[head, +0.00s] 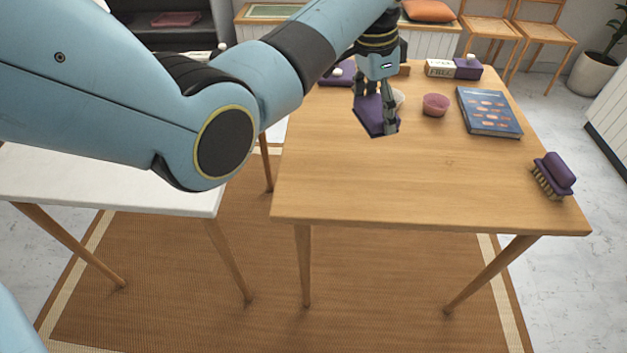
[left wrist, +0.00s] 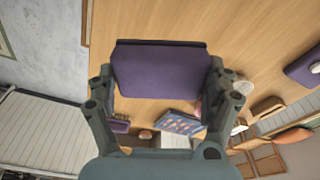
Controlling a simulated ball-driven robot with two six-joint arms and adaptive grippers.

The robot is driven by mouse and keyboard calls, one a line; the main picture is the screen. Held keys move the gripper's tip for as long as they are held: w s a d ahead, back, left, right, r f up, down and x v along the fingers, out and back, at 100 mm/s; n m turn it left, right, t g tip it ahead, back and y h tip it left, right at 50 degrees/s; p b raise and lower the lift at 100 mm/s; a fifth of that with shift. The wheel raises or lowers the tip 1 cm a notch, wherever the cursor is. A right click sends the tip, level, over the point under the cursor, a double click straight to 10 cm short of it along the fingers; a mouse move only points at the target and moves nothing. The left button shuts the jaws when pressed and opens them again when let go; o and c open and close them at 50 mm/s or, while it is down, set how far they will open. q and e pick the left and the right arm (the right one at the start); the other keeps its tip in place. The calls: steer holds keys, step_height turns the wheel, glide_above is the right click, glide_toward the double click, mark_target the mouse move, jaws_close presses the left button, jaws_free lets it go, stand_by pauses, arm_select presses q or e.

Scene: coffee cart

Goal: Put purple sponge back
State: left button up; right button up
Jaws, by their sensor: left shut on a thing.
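The purple sponge (head: 372,115) is a flat block held by my left gripper (head: 376,105) over the far left part of the wooden table. It looks tilted in the head view and seems to be above the tabletop. In the left wrist view the sponge (left wrist: 160,70) sits between the two fingers of my left gripper (left wrist: 160,95), which are shut on it. My right gripper is in neither view.
A white table (head: 110,185) stands left. The table's front middle is clear.

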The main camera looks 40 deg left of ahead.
arm_select(q)
step_height(320, 180, down, 4)
steer(key=b, duration=0.2)
steer(key=shift+s+f+b, duration=0.1)
steer(key=shift+s+b, duration=0.05)
steer(key=shift+b, duration=0.25)
steer(key=p, duration=0.1)
glide_above(316, 177)
steer(key=f, duration=0.6)
steer(key=shift+s+a+f, duration=0.15)
steer(key=shift+a+f, duration=0.1)
steer(key=shift+f, duration=2.15)
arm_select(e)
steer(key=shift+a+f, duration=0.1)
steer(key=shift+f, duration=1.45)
arm_select(q)
steer(key=shift+s+f, duration=0.1)
steer(key=o, duration=0.9)
steer(key=shift+c, duration=0.2)
step_height(316, 177, up, 12)
steer(key=s+a+p, duration=0.1)
steer(key=shift+a, duration=0.15)
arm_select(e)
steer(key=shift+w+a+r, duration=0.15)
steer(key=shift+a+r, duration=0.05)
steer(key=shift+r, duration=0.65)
arm_select(q)
steer(key=shift+s, duration=0.15)
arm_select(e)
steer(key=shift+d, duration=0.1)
